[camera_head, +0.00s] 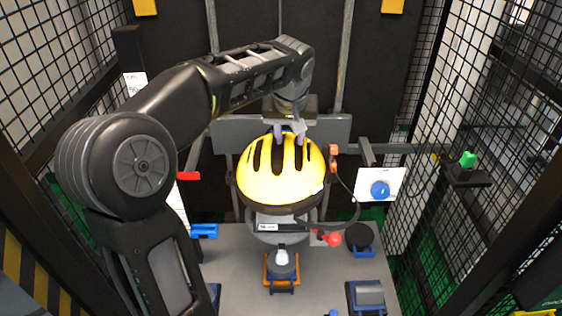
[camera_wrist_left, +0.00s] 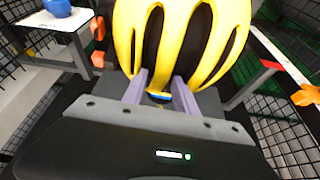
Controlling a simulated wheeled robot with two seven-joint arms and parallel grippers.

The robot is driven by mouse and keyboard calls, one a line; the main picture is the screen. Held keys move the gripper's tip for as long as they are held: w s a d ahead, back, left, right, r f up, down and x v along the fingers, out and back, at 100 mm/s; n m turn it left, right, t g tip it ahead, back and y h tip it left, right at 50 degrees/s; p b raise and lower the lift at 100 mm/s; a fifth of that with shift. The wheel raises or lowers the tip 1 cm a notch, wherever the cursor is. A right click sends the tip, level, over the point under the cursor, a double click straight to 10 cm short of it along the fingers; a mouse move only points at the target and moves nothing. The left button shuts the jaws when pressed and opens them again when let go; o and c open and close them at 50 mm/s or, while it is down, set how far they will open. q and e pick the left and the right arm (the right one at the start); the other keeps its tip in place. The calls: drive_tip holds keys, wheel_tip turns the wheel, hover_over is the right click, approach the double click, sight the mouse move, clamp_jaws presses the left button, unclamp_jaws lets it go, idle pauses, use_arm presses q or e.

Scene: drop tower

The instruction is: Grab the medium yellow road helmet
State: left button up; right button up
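The yellow road helmet (camera_head: 280,172) with dark vents sits on a grey mount in the middle of the head view. In the left wrist view the helmet (camera_wrist_left: 176,42) fills the top centre. My left gripper (camera_head: 290,134) is at the far upper edge of the helmet, coming down from behind it. Its two purple fingers (camera_wrist_left: 160,84) are spread apart, with their tips at the helmet's edge. Whether they touch the shell is hard to tell. My right gripper does not show.
A grey base plate (camera_head: 235,262) carries blue and orange clamps. Black mesh fencing (camera_head: 60,60) closes both sides. Grey rails and a crossbar (camera_head: 235,132) stand behind.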

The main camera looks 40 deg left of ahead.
use_arm(q)
drive_tip(key=shift+c, duration=0.2)
clamp_jaws()
idle(0.4)
idle(1.0)
